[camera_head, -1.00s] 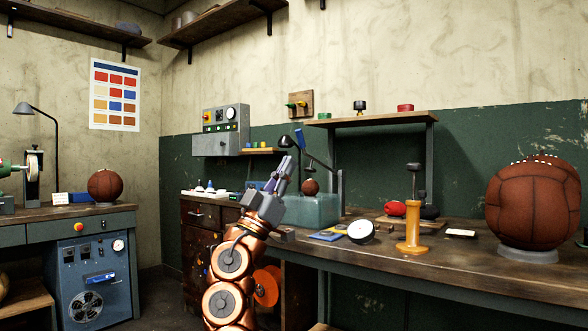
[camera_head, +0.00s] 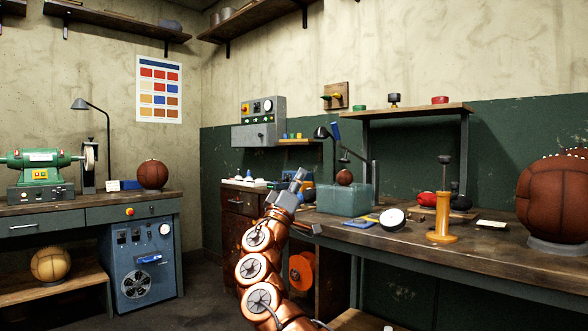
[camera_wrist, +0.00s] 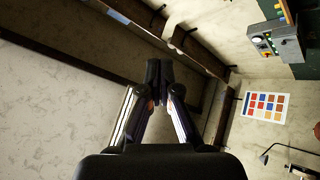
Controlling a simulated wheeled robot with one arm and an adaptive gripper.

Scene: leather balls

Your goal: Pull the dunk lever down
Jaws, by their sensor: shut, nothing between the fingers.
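A small brown ball (camera_head: 344,177) shows just above the tank's rim. My gripper (camera_head: 300,174) is left of the tank in the picture, pointing up, lower than the blue grip and apart from it. In the wrist view my gripper (camera_wrist: 160,75) has its dark fingers together with nothing between them. The wrist view shows mostly wall and shelf; the lever and tank are not in it.
A black lamp head (camera_head: 321,132) is close beside the blue grip. A raised wooden shelf (camera_head: 415,110) stands right of the tank. A white dial (camera_head: 392,218), an orange stand (camera_head: 442,220) and a large brown ball (camera_head: 555,198) are on the right bench.

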